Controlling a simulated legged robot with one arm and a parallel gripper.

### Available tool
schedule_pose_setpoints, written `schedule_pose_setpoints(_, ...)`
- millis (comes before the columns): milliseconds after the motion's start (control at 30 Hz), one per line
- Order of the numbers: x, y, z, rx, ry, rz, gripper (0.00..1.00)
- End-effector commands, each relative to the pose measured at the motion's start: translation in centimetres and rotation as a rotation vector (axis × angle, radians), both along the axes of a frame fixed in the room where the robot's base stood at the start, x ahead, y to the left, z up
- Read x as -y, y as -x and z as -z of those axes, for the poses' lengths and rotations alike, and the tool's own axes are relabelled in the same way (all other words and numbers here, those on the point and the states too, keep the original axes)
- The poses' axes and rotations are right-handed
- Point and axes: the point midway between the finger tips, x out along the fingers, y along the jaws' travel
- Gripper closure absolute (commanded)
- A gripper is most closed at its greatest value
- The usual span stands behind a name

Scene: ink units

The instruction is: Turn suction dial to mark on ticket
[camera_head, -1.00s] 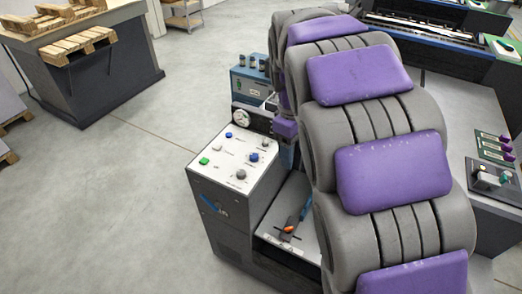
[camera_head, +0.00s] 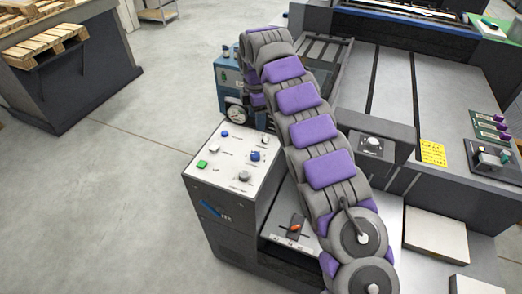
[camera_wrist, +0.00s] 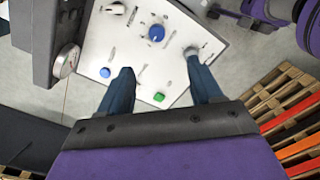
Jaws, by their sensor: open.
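A white control panel (camera_head: 215,172) tops a dark cabinet; it also shows in the wrist view (camera_wrist: 135,50). It carries a blue dial (camera_head: 255,156), a grey knob (camera_head: 244,176), a green button (camera_head: 202,164) and smaller controls. The wrist view shows the blue dial (camera_wrist: 156,33) beyond my fingertips and the grey knob (camera_wrist: 190,50) near the right one. Panel labels are too small to read, so I cannot tell which is the suction dial. A yellow ticket (camera_head: 432,152) lies on the press at right; its writing is unreadable. My gripper (camera_wrist: 162,74) is open and empty over the panel.
A round gauge (camera_head: 236,114) stands behind the panel. A lower tray beside the cabinet holds an orange-tipped item (camera_head: 296,227). A separate knob (camera_head: 371,142) sits on the press front. Wooden pallets (camera_head: 45,38) are at far left. The floor left of the cabinet is clear.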

Motion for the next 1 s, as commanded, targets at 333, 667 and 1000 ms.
schedule_pose_setpoints(333, -0.7, -0.3, 2.1, -0.001, -0.015, -0.058, 0.35)
schedule_pose_setpoints(667, -1.0, -0.3, 7.6, -0.002, -0.012, -0.057, 0.35)
schedule_pose_setpoints(1000, -1.0, -0.2, 14.3, -0.003, -0.012, -0.057, 0.35)
